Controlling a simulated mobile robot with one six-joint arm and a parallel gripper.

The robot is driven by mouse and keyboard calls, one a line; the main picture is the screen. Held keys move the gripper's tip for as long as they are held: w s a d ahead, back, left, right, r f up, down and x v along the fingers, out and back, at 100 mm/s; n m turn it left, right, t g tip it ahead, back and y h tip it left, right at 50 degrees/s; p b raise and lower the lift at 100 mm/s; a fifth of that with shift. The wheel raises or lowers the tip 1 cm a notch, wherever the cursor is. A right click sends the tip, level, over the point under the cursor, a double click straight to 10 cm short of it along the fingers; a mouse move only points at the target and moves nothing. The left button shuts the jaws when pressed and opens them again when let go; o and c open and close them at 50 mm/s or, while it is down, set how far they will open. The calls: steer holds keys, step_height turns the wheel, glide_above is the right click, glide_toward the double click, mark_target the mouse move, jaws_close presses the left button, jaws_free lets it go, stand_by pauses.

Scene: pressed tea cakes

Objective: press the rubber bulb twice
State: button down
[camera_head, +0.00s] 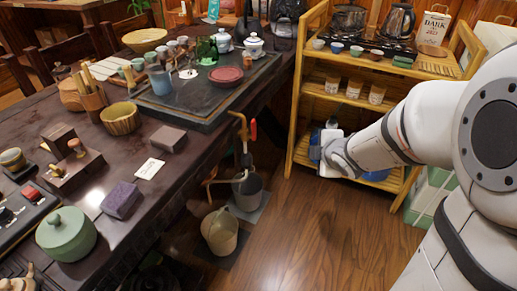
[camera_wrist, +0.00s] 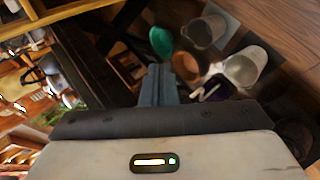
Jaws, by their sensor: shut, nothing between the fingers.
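I cannot pick out the rubber bulb for certain in either view. A smooth green rounded thing (camera_wrist: 161,41) shows beyond my fingers in the wrist view, with a brown rounded thing (camera_wrist: 186,67) beside it; I cannot tell what either is. My gripper (camera_wrist: 157,82) is shut and empty, its blue-grey fingers together. In the head view my gripper (camera_head: 315,145) is in the air in front of the wooden shelf, right of the table and apart from it.
The dark table (camera_head: 180,195) on the left holds a tea tray, cups, boxes and a green lidded jar (camera_head: 66,234). Two pails (camera_head: 220,231) (camera_head: 247,191) stand on the floor below a red-handled tap (camera_head: 253,131). A wooden shelf (camera_head: 297,110) stands behind my arm. The front floor is clear.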

mark_target(249, 161)
steer(key=w+a+f+n+y+b, duration=0.1)
steer(key=a+f+n+y+b, duration=0.3)
steer(key=f, duration=0.7)
steer(key=a+n+b, duration=0.2)
steer(key=a+n, duration=0.1)
steer(key=shift+f+y, duration=0.15)
steer(key=shift+y, duration=0.15)
steer(key=shift+w, duration=0.15)
steer(key=w+a+b, duration=0.2)
steer(key=w+a, duration=0.1)
steer(key=a, duration=0.5)
steer(key=shift+b, duration=0.3)
steer(key=shift+a, duration=0.25)
stand_by(0.6)
steer(key=shift+a, duration=0.25)
